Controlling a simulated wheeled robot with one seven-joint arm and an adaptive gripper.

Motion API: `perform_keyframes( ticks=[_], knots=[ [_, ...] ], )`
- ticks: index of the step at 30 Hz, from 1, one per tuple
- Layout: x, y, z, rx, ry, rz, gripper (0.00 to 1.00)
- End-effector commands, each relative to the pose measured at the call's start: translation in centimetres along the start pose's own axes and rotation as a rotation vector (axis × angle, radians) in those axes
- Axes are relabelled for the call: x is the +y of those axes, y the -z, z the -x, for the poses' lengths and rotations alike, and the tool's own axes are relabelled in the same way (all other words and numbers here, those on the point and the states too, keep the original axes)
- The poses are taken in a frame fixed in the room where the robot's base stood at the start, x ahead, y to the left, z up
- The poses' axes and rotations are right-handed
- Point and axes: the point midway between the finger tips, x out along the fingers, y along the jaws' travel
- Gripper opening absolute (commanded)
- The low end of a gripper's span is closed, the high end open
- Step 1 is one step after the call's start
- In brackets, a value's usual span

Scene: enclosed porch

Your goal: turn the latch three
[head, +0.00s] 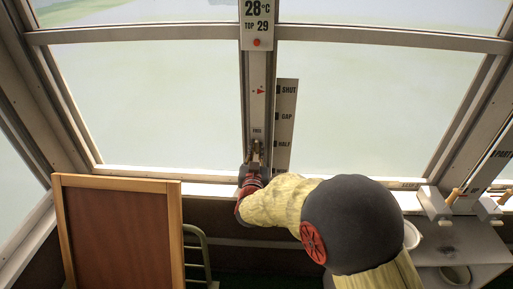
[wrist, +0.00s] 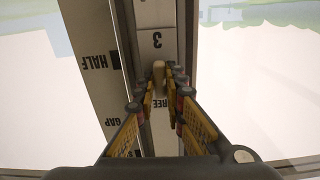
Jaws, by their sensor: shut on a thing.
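The latch (wrist: 158,73) is a small pale peg on the narrow grey window post, below a plate marked 3 (wrist: 157,40) in the wrist view. My gripper (wrist: 163,82) reaches up the post, its yellow-padded fingers on both sides of the peg and closed on it. Letters reading "REE" show between the fingers, partly covered. In the head view my gripper (head: 254,156) is at the lower part of the centre post, and its fingers and arm hide most of the latch there.
A scale strip (head: 285,120) marked SHUT, GAP and HALF runs beside the post. A temperature sign (head: 257,22) hangs above. A brown framed board (head: 118,232) stands at lower left. Wooden-handled fittings (head: 452,198) are on the right sill, above a grey shelf (head: 462,245).

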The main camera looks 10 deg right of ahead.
Motion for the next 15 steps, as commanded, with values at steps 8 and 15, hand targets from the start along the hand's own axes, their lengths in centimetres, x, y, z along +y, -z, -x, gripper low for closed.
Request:
perform_keyframes(
  ticks=[8,15],
  knots=[
    [0.03,-0.19,0.06,-0.003,0.0,0.048,0.0],
    [0.02,-0.2,0.06,-0.003,0.0,0.051,0.0]
  ],
)
